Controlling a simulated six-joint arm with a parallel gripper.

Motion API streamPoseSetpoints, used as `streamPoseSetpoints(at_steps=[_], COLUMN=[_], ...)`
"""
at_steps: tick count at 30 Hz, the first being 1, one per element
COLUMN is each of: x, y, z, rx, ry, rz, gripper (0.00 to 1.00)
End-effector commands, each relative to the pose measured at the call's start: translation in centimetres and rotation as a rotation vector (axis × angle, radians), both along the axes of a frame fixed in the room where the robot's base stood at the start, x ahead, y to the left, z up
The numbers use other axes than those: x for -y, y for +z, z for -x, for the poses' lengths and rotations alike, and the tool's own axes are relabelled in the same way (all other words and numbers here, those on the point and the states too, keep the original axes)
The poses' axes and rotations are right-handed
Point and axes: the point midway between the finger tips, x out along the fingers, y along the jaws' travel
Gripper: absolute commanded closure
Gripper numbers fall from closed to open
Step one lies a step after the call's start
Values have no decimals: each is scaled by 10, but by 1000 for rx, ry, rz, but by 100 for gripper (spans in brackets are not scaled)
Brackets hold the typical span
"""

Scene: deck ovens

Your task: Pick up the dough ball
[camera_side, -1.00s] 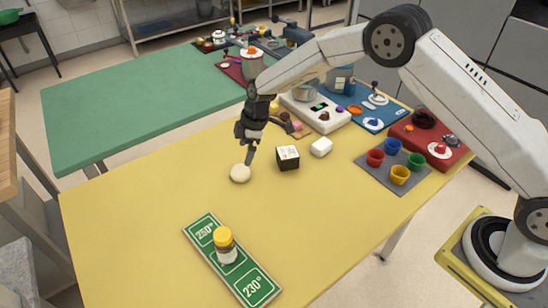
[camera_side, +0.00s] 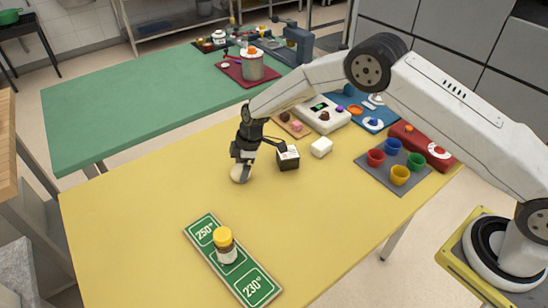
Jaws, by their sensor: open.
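The dough ball (camera_side: 239,174) is a small cream-white round lump on the yellow table (camera_side: 130,215), left of the middle. My gripper (camera_side: 240,161) points down right at the dough ball, and its fingers cover the ball's upper part. The jaws are open. Whether the fingers straddle the ball or stand in front of it, and whether they touch it, I cannot tell from this view.
A black-and-white cube (camera_side: 288,158) and a white block (camera_side: 321,147) stand just right of my gripper. A green sign board (camera_side: 262,286) holds a yellow-capped jar (camera_side: 225,246) in front. Coloured cups (camera_side: 399,175) sit on a grey mat at right. The table's left part is clear.

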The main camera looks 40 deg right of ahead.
Motion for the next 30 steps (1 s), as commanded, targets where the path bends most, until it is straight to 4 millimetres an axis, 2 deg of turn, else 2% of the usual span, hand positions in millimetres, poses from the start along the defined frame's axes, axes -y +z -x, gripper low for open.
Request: streamPoseSetpoints(at_steps=[6, 20, 21, 22, 28, 30], x=[-3, -3, -3, -3, -3, -3], y=[-11, -11, -11, -11, -11, -11], z=[-1, -1, -1, -1, -1, -2], rx=[3, 2, 2, 2, 2, 3], ry=[0, 1, 1, 1, 1, 0], rz=[-1, -1, 0, -1, 0, -1], gripper=[0, 0, 3, 13, 76, 78])
